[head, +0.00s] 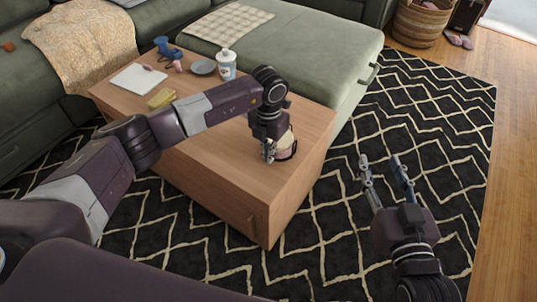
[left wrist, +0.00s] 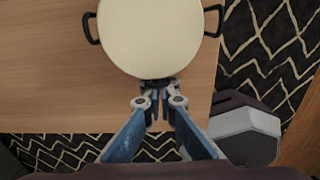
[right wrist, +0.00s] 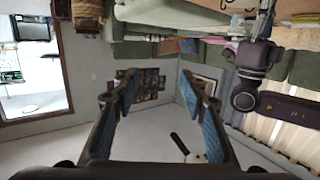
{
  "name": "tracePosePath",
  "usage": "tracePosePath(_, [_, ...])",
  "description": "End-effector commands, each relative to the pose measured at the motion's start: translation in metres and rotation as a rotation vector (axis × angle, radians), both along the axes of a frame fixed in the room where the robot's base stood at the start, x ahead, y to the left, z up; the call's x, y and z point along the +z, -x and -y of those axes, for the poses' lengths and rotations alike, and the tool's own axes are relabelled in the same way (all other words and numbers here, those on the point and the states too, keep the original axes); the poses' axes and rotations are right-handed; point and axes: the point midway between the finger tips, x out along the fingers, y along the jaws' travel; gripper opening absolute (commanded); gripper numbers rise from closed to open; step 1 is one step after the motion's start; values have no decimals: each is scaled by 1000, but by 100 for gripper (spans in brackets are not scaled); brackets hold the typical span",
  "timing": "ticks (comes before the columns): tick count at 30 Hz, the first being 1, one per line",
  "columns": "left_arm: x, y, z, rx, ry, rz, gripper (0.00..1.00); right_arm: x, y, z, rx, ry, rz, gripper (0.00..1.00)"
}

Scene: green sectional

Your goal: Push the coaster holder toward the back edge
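The coaster holder (head: 287,146) looks like a round cream-topped drum with dark side handles. It sits near the right end of the wooden coffee table (head: 215,175), partly hidden behind my left gripper (head: 268,152). In the left wrist view the holder (left wrist: 150,35) fills the top middle. My left gripper (left wrist: 160,88) points at its near rim with fingertips together and nothing between them; the tips look to be at the rim, but contact is unclear. My right gripper (head: 380,165) is open and empty, off the table over the rug; its spread fingers show in the right wrist view (right wrist: 158,85).
On the table are a white bottle (head: 226,65), a grey dish (head: 203,67), a blue object (head: 166,48), a white pad (head: 138,79) and a yellow block (head: 161,98). A green sectional (head: 305,55) borders the table's back. The patterned rug (head: 430,120) is clear at right.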

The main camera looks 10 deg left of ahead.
Motion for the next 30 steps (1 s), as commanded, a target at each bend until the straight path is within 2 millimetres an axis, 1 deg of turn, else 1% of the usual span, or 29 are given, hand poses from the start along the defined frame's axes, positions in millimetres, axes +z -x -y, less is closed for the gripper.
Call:
tracePosePath(12, [0, -5, 2, 0, 1, 2, 0, 26, -5, -6, 11, -27, 107, 40])
tracePosePath(15, [0, -5, 2, 0, 1, 2, 0, 28, -6, -6, 12, -28, 115, 40])
tracePosePath(26, [0, -6, 2, 0, 1, 2, 0, 26, -5, -5, 10, -28, 113, 40])
tracePosePath(30, [0, -8, 3, 0, 1, 3, 0, 32, -5, -5, 9, -38, 146, 40])
